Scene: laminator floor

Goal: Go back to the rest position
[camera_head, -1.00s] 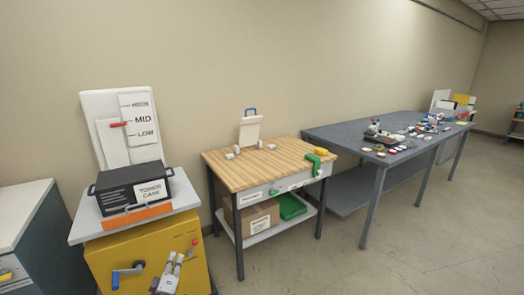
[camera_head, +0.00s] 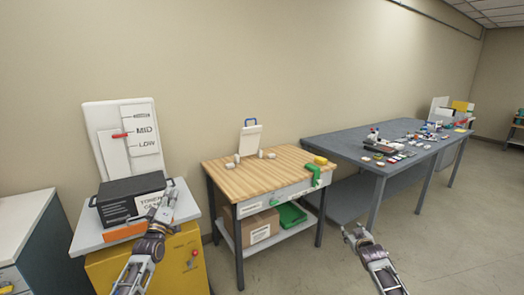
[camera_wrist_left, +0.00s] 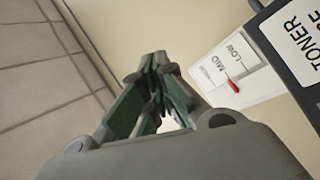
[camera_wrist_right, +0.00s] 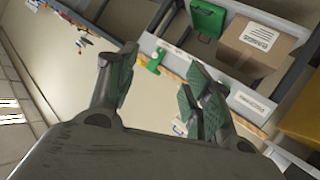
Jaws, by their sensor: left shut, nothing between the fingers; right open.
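My left gripper (camera_head: 170,200) is in front of the toner case (camera_head: 122,187) at the left in the head view, overlapping its label. I cannot tell whether it touches the case. In the left wrist view my left gripper (camera_wrist_left: 160,62) has its fingers together, with nothing between them. My right gripper (camera_head: 354,234) is over the open floor to the right of the wooden bench in the head view. In the right wrist view my right gripper (camera_wrist_right: 158,75) has its fingers spread apart and empty.
The toner case stands on a yellow cabinet (camera_head: 187,268) before a white LOW/MID level board (camera_head: 110,152). A wooden-topped bench (camera_head: 255,180) with a cardboard box (camera_head: 262,226) and green bin (camera_head: 291,214) is in the middle. A grey table (camera_head: 340,148) bears many small items. Floor at right is clear.

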